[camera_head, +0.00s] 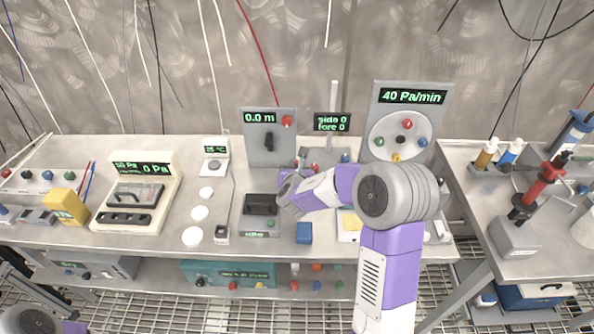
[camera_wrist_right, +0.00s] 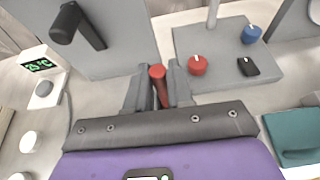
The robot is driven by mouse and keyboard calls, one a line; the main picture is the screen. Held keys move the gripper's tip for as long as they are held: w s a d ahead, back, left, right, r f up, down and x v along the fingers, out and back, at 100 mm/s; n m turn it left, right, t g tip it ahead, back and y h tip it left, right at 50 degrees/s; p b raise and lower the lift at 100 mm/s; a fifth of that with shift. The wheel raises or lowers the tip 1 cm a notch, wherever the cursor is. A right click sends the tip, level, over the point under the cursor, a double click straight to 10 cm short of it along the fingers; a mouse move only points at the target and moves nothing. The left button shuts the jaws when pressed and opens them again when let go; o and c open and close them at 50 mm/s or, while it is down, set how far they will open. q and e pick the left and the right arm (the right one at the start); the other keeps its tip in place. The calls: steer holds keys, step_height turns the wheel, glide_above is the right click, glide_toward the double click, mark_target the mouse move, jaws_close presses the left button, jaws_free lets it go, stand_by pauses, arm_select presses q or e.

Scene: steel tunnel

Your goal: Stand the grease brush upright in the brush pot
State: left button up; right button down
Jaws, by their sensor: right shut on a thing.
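My right gripper (camera_wrist_right: 158,88) is shut on a thin upright thing with a red end, which I take to be the grease brush (camera_wrist_right: 158,73). Its lower part is hidden behind the gripper body in the right wrist view. In the head view my right gripper (camera_head: 284,192) is over the middle of the bench, next to the dark box, and my arm covers part of the bench there. I cannot make out the brush pot for certain. Of my left arm only a joint shows at the bottom left; its gripper is not in view.
A grey panel (camera_head: 269,148) and a knobbed box (camera_wrist_right: 228,88) stand behind the gripper. A dark-topped box (camera_head: 260,223) and a blue block (camera_head: 304,233) are near it. A white gauge (camera_head: 138,193) and yellow box (camera_head: 66,207) are left. A gap separates the right table (camera_head: 530,262).

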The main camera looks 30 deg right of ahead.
steer(key=shift+f, duration=0.15)
steer(key=shift+f, duration=0.15)
steer(key=c, duration=1)
jaws_free()
steer(key=shift+r, duration=0.35)
steer(key=p+v, duration=0.2)
steer(key=v, duration=1)
steer(key=shift+f, duration=0.15)
steer(key=shift+s, duration=0.1)
